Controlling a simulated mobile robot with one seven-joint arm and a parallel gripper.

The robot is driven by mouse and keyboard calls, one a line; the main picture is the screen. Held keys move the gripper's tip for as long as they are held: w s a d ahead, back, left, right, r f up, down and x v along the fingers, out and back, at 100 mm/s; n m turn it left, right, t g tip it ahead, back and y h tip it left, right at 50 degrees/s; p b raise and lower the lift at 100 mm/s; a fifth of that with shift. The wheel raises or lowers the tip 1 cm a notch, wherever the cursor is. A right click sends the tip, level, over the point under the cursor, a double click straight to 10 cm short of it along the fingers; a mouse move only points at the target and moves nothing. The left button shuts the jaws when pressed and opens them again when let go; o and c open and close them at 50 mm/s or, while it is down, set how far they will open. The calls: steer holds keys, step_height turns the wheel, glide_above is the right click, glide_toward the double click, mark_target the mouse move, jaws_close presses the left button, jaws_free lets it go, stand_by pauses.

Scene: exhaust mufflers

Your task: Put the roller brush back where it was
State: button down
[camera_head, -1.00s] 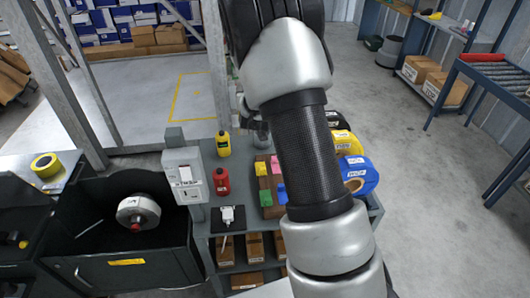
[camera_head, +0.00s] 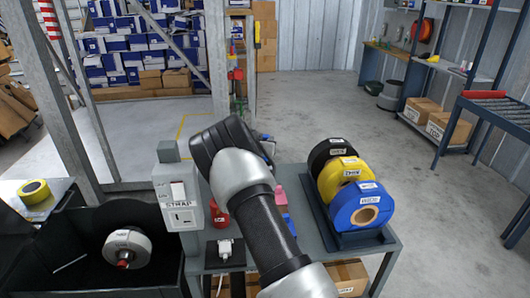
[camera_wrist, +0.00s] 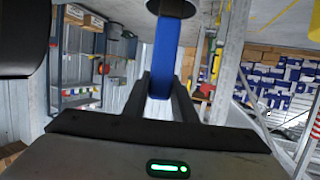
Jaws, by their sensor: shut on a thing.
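In the wrist view my gripper (camera_wrist: 164,88) is shut on a long blue handle (camera_wrist: 166,50), seemingly the roller brush's. The handle reaches to the top edge, where a dark round end shows; the rest is cut off. In the head view the dark wrist of my arm hides most of the gripper. The roller brush's former place cannot be made out.
A bench (camera_head: 388,250) carries black (camera_head: 331,153), yellow (camera_head: 344,172) and blue (camera_head: 366,211) rolls in a rack at the right. A red bottle (camera_head: 219,217), a switch box (camera_head: 180,196) and a black bin (camera_head: 150,276) lie left. Open floor lies behind.

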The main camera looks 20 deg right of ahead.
steer(key=shift+f+b, duration=0.3)
steer(key=shift+f, duration=1.4)
steer(key=shift+f, duration=0.2)
steer(key=c, duration=1.5)
jaws_free()
steer(key=shift+o, duration=0.2)
